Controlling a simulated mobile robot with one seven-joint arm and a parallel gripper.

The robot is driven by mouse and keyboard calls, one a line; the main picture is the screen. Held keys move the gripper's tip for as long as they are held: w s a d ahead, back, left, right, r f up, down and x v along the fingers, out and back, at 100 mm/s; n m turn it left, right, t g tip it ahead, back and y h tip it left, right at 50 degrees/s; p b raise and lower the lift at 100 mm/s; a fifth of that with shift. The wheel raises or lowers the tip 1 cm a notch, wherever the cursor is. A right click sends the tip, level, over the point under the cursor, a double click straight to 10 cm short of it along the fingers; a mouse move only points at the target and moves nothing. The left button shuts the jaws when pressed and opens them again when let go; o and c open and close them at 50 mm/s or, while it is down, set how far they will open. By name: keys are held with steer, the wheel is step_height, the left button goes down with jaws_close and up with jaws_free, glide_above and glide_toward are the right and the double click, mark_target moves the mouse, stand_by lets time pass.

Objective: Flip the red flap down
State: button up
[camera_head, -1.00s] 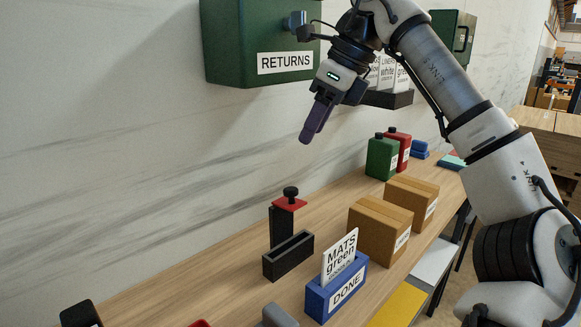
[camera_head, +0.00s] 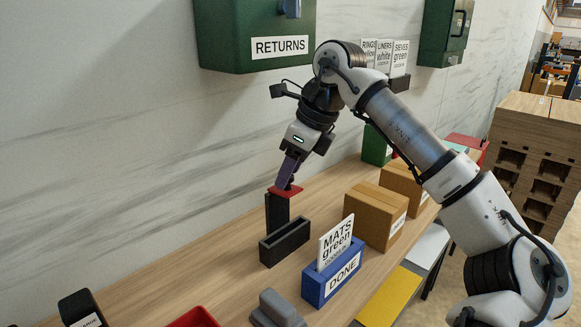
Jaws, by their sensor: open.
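The red flap (camera_head: 287,193) lies flat on top of a black post (camera_head: 277,217) at the middle of the table. The post stands at the back of a black open-topped slot holder (camera_head: 286,243). My gripper (camera_head: 288,181) points down from above, its purple fingers right at the flap. The fingers hide the black knob on the flap. Whether they touch the knob or the flap cannot be told from here.
A blue DONE holder (camera_head: 333,282) with a white MATS green card (camera_head: 335,242) stands in front right. Cardboard boxes (camera_head: 374,217) stand to the right. A grey block (camera_head: 277,308) and a red tray (camera_head: 195,319) sit at the front. The green RETURNS box (camera_head: 225,40) hangs on the wall above.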

steer(key=shift+a+f, duration=0.1)
steer(key=shift+f, duration=0.1)
steer(key=c, duration=1)
steer(key=shift+s+d+f+t+y+b, duration=0.2)
steer(key=shift+f+t+y+b, duration=0.3)
steer(key=shift+b, duration=0.7)
steer(key=shift+d+r+b, duration=0.1)
steer(key=shift+d+b, duration=0.05)
steer(key=shift+b, duration=0.2)
steer(key=shift+r, duration=0.1)
steer(key=o, duration=1)
